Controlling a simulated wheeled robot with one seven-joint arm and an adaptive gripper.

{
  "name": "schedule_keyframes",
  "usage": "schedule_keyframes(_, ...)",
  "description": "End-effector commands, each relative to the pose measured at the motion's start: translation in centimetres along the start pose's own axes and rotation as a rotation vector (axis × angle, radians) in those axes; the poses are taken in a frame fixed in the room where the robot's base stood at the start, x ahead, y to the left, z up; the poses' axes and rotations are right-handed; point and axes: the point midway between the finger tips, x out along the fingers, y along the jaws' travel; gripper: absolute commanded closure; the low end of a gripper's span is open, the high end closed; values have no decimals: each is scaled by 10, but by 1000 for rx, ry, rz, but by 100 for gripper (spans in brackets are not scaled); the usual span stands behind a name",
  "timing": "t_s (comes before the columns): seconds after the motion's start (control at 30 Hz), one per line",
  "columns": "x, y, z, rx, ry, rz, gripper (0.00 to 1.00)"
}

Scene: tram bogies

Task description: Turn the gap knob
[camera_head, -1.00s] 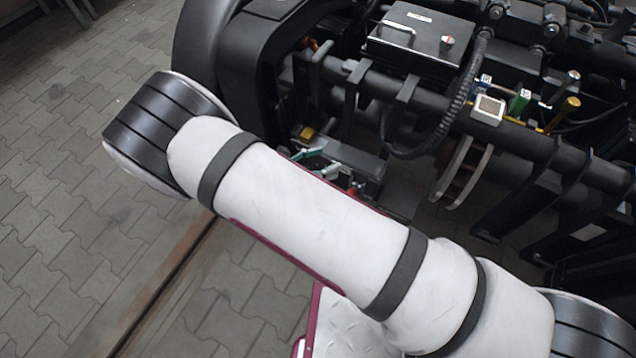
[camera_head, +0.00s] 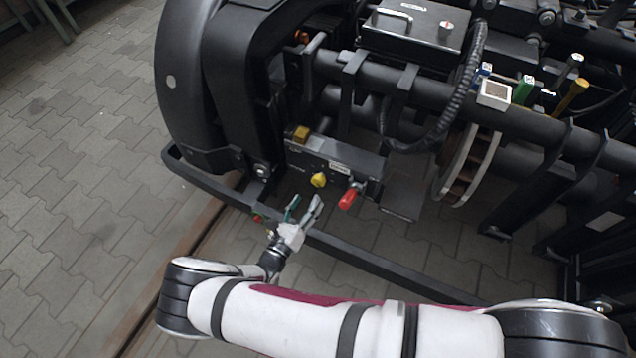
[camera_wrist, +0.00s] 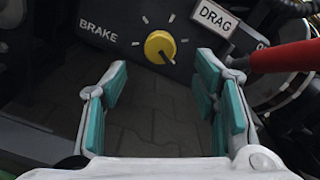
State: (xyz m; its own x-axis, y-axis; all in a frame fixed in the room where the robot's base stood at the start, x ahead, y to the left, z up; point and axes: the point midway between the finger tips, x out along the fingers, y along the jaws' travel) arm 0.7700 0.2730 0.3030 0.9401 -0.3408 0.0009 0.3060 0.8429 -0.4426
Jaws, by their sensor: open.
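A round yellow knob (camera_head: 319,180) sits on the front of a dark box low on the bogie. In the wrist view the yellow knob (camera_wrist: 160,47) has a dark pointer slot and white tick marks around it. The word BRAKE is printed to its left; I see no readable "gap" label. My gripper (camera_head: 305,203) is open and empty, in front of and just below the knob. In the wrist view the teal-padded fingers of my gripper (camera_wrist: 161,78) stand apart, with the knob beyond their tips, roughly centred between them and not touched.
A red handle (camera_head: 348,198) sticks out just right of the knob, close to my right finger in the wrist view (camera_wrist: 285,57). A DRAG label (camera_wrist: 214,18) is above it. A dark bar (camera_head: 400,265) runs along the bogie's front. Paved floor (camera_head: 80,190) is clear at left.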

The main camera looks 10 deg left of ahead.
Motion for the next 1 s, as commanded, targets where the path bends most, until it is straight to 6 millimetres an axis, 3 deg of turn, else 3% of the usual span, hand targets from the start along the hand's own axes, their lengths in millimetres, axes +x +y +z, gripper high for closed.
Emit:
schedule_keyframes(0.2, 44, 0, -2, 1, 1, -3, 46)
schedule_keyframes(0.4, 74, 0, -2, 2, 2, -2, 46)
schedule_keyframes(0.6, 87, 0, 0, 1, 1, -1, 46)
schedule_keyframes(0.9, 89, 0, 0, 1, 1, 0, 46)
schedule_keyframes(1.0, 88, 0, 0, 1, 1, -1, 68)
